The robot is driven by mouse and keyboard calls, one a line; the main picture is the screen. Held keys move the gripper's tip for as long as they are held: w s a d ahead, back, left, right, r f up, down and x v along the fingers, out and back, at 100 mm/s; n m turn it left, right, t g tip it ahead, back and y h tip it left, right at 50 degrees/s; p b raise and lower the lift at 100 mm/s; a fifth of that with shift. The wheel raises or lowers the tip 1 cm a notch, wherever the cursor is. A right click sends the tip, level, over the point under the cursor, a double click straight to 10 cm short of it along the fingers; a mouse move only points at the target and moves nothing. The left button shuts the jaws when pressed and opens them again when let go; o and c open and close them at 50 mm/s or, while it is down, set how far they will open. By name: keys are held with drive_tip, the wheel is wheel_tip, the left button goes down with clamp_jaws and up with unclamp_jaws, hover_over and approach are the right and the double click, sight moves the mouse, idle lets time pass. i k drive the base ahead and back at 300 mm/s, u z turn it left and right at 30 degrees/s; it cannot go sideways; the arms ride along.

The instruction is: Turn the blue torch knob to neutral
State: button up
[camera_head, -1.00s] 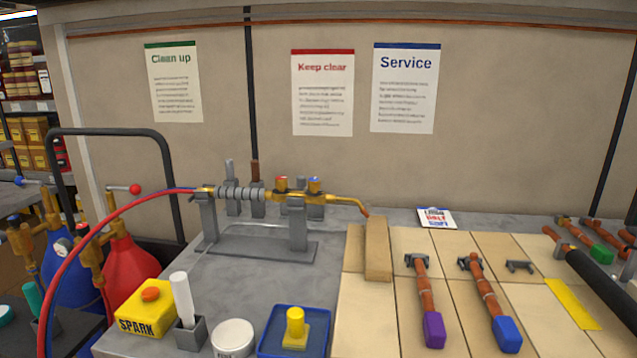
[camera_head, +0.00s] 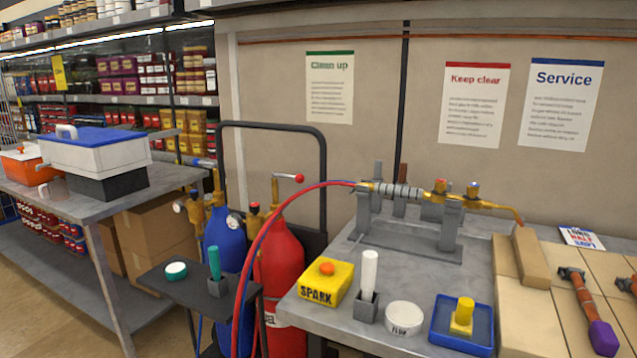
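The brass torch (camera_head: 457,196) lies level in a grey stand (camera_head: 408,239) on the bench, its tip bent down to the right over a tan block. The blue torch knob (camera_head: 473,186) sits on top of the torch body, right of the red torch knob (camera_head: 440,185). The knob is too small to tell its turn setting. Red and blue hoses (camera_head: 268,222) run from the torch's left end down to the cylinders. My gripper is not in view.
A blue cylinder (camera_head: 224,245) and a red cylinder (camera_head: 281,258) stand left of the bench on a black-handled cart. A yellow spark box (camera_head: 326,283), a white stick in a grey holder, a white tin (camera_head: 404,317) and a blue tray (camera_head: 440,337) line the bench front.

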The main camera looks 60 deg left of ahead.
sight(472, 189)
drive_tip(key=u, duration=2.2)
